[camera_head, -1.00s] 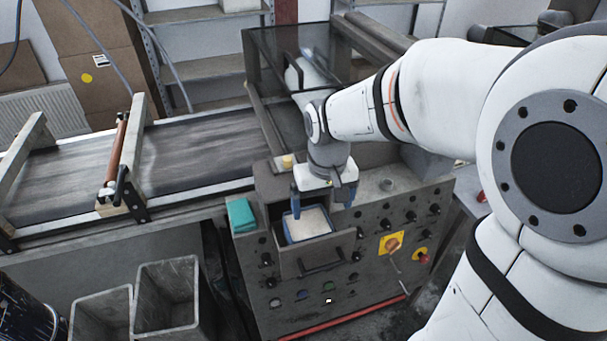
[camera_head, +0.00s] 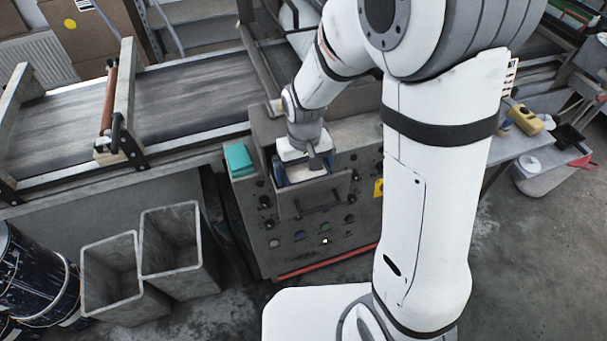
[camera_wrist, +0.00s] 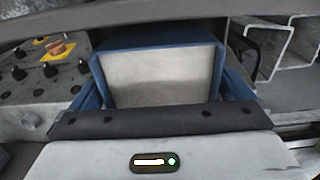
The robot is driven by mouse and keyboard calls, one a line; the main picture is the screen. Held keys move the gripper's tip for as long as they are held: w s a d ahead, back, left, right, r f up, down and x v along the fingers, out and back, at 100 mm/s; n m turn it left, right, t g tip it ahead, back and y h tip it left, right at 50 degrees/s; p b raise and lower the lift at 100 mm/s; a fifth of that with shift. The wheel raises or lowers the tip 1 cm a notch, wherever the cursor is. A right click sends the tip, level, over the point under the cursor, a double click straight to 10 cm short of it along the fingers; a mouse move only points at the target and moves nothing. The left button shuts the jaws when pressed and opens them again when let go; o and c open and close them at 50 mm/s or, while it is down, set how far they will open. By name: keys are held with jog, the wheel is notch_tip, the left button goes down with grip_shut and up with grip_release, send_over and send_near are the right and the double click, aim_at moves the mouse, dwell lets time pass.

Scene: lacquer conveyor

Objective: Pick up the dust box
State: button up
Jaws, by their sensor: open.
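The dust box is a blue open box with pale dust in it, sitting in the pulled-out drawer (camera_head: 312,195) of the grey control cabinet. In the head view the dust box (camera_head: 304,174) is mostly hidden by my gripper (camera_head: 298,168), which is low over the drawer. In the wrist view the dust box (camera_wrist: 160,75) fills the middle. The blue fingers of my gripper (camera_wrist: 165,88) are apart, one at each side of the box. I cannot tell whether they touch its walls.
A teal block (camera_head: 239,160) lies on the cabinet top left of the drawer. The conveyor (camera_head: 195,105) runs behind. Two grey bins (camera_head: 172,240) and dark drums (camera_head: 35,275) stand on the floor at left. A side table (camera_head: 515,142) with bottles is at right.

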jog(key=shift+c, duration=0.2)
jog(key=c, duration=0.7)
jog(key=shift+r, duration=0.1)
